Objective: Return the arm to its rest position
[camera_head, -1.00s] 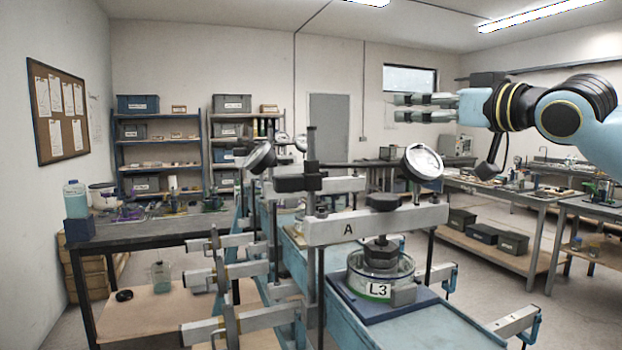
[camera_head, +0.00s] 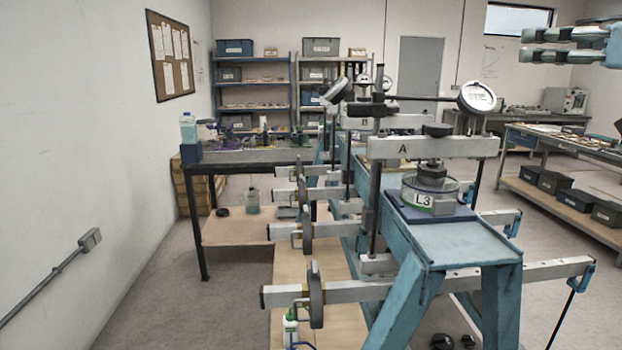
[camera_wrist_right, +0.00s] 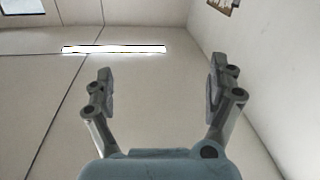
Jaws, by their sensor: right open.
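My right gripper (camera_head: 562,45) comes in at the upper right edge of the head view, with its fingers pointing left. It is raised in free air, clear of the lever frames. In the right wrist view its two fingers (camera_wrist_right: 160,85) stand apart with nothing between them, against ceiling and walls. The nearest lever frame, marked A (camera_head: 403,148), stands right of centre over a round cell labelled L3 (camera_head: 425,199). My left gripper is not in view.
A dark workbench (camera_head: 250,156) stands at left with a bottle on its lower shelf. Shelving racks (camera_head: 253,90) stand at the back. Another bench with several dark bins (camera_head: 556,182) is at right. Weight-hanger beams (camera_head: 335,292) stick out to the left of the frames. The floor at front left is clear.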

